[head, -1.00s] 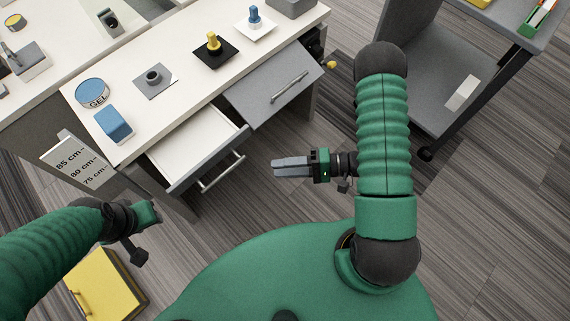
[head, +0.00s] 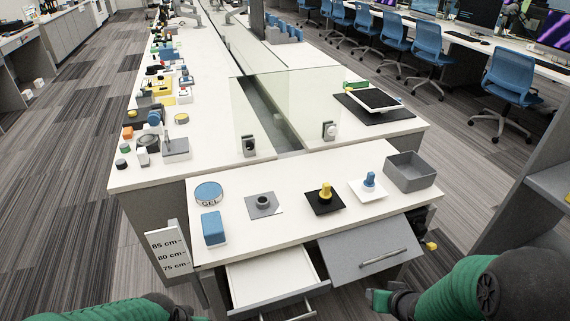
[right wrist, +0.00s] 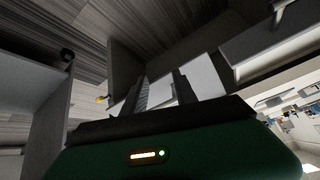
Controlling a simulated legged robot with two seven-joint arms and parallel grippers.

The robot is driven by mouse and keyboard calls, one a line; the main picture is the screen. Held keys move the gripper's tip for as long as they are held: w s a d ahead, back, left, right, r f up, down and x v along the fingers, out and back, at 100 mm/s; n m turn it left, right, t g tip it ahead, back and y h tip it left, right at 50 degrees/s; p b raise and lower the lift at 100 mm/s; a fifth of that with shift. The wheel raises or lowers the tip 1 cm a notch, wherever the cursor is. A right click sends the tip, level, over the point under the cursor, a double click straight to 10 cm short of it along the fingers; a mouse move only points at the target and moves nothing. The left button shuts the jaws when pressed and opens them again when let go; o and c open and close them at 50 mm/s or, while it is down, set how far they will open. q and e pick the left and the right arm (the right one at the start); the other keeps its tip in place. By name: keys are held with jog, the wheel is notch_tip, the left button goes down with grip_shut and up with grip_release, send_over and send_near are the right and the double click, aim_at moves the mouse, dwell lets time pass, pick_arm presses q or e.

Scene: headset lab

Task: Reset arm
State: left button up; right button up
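My right arm (head: 470,288) comes in at the lower right of the head view. Its hand is low in front of the desk, near the grey panel with a handle (head: 368,252). In the right wrist view my right gripper (right wrist: 161,78) has two dark fingers standing apart with nothing between them. A pale panel shows behind the fingers. My left arm (head: 105,308) shows only as a green sleeve and dark wrist at the bottom left edge of the head view. Its gripper fingers are outside the frame.
The white desk (head: 300,232) holds a blue GEL tin (head: 208,193), a blue box (head: 214,230), yellow (head: 325,193) and blue (head: 369,181) knobbed pieces on plates, and a grey bin (head: 410,172). A white drawer (head: 272,280) stands open towards me. A shelf unit (head: 530,200) stands at right.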

jog(key=s+a+r+n+g, duration=0.1)
jog(key=s+a+r+g, duration=0.15)
jog(key=s, duration=0.35)
jog(key=s+a+r+g, duration=0.2)
jog(key=s+a+r, duration=0.15)
jog(key=s, duration=0.25)
jog(key=w+p+v, duration=0.1)
jog(key=p+v, duration=0.6)
jog(key=p, duration=0.1)
jog(key=w+r+p+v, duration=0.1)
jog(key=w+p+v, duration=0.1)
jog(key=p+v, duration=0.6)
jog(key=shift+w+a+r+h+p, duration=0.2)
jog(key=shift+w+a+h+p, duration=0.15)
jog(key=shift+a+p, duration=0.15)
